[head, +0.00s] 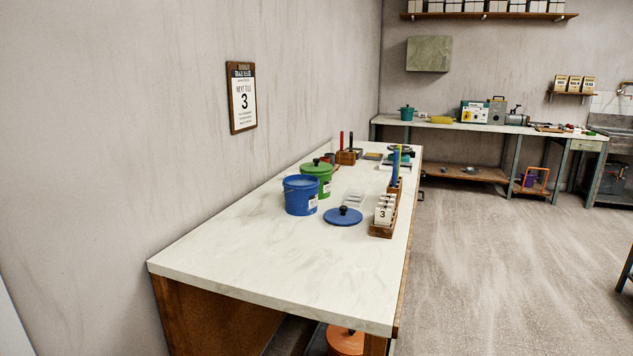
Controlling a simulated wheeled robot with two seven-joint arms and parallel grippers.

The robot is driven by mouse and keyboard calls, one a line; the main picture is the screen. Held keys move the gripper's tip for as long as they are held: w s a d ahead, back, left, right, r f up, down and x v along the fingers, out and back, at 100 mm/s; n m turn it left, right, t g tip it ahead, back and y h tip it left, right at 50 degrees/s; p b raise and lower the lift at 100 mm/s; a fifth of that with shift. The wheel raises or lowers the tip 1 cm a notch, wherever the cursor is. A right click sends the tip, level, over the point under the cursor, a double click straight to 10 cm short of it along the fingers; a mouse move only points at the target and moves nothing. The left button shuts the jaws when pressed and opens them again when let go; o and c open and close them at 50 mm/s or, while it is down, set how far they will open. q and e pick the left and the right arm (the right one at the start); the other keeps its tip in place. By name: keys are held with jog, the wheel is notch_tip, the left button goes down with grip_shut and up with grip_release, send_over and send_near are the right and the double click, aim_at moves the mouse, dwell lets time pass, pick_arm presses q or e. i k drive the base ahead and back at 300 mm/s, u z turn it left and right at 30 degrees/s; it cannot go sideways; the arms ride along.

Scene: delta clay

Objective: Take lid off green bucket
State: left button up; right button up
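A green bucket (325,184) stands on the white-topped bench, close to the wall and just behind a blue bucket. Its green lid (316,167) sits on top and has a dark round knob. The blue bucket hides part of the green bucket's left side. Neither of my grippers shows in the head view.
The blue bucket (300,196) is open, and a blue lid (343,216) lies on the bench (250,254) beside it. A wooden rack (381,231) with number cards stands near the right edge. The front of the bench top is clear. A second bench (470,126) stands far off.

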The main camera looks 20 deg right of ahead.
aim_at(315, 166)
jog(key=k, duration=0.5)
jog(key=z, duration=1.85)
jog(key=i, duration=6.65)
jog(key=u, duration=4.9)
jog(key=i, duration=0.2)
jog(key=u, duration=0.3)
